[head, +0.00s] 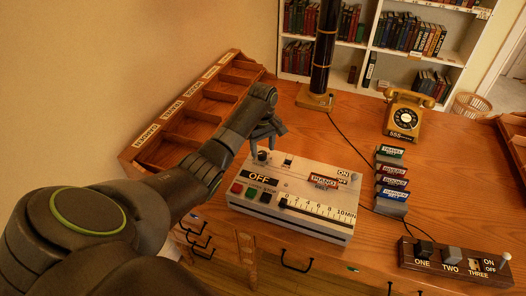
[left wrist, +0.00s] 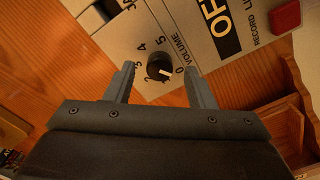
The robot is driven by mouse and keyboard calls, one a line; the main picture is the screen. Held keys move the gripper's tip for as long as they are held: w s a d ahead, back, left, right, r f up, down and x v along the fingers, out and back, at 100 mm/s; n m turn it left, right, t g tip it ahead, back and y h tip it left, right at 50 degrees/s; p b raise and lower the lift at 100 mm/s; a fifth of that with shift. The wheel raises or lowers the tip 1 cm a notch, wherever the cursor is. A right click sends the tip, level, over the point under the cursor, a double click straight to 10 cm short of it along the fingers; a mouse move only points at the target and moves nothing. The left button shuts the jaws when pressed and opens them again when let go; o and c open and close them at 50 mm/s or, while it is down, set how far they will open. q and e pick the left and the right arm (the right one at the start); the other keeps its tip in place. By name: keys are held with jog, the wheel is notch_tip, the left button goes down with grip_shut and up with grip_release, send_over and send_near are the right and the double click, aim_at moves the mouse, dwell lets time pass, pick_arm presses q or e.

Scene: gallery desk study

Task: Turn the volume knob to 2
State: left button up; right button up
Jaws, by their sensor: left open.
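The volume knob (left wrist: 158,67) is small, round and black, with a pale pointer mark, on a cream panel lettered VOLUME. Numbers ring it; the mark points to the right, toward the 0 side. The knob belongs to the cream desk device (head: 300,222), which has an OFF display; in the head view the knob (head: 262,156) shows just below my left gripper. My left gripper (head: 268,136) is open, and in the left wrist view its fingers (left wrist: 160,72) stand on either side of the knob, apart from it. My right gripper is not in view.
The device also carries coloured buttons, a minute slider and a PIANO card (head: 323,182). A wooden compartment tray (head: 190,122) lies behind my left arm. A black column (head: 322,60), a yellow telephone (head: 403,118), a label rack (head: 391,180) and a switch strip (head: 455,262) stand around it.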

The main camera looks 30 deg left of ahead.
pick_arm(q)
jog(key=shift+f, duration=1)
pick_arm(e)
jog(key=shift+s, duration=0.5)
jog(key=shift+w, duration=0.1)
pick_arm(q)
jog(key=shift+c, duration=1)
jog(key=c, duration=0.8)
jog(key=shift+o, duration=0.2)
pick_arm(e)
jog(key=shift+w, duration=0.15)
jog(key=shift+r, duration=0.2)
